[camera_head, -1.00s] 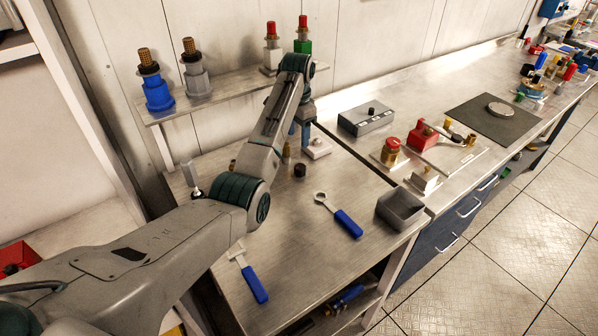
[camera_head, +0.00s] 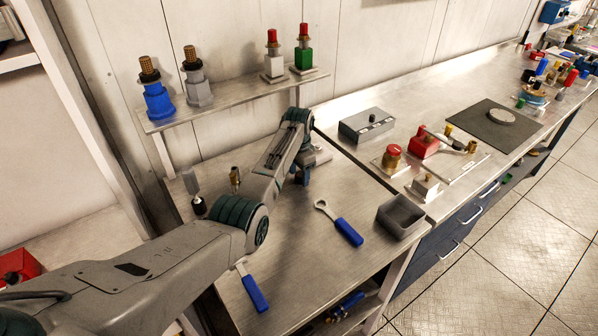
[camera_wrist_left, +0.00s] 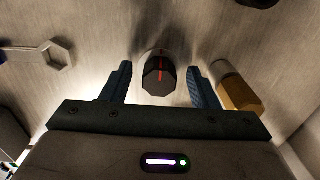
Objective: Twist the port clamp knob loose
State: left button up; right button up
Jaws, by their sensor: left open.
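A black knob (camera_wrist_left: 159,75) with a red line on its face lies between the two blue fingers of my left gripper (camera_wrist_left: 160,85) in the left wrist view. Gaps show on both sides of it, so the fingers are apart from it. Which clamp it belongs to is not clear. In the head view my left gripper (camera_head: 302,178) is low over the bench below the wall shelf, and my arm hides the knob. The left gripper is open. My right gripper is not in view.
A brass and grey cylinder (camera_wrist_left: 238,95) stands close beside the right-hand finger. A ring wrench (camera_head: 341,224) and a second blue-handled tool (camera_head: 253,288) lie on the bench (camera_head: 300,270). A grey bin (camera_head: 400,216) stands to the right. The wall shelf (camera_head: 235,97) holds several fittings.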

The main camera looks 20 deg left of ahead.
pick_arm(q)
jog(key=shift+f, duration=0.2)
jog(key=shift+c, duration=0.4)
jog(key=c, duration=0.9)
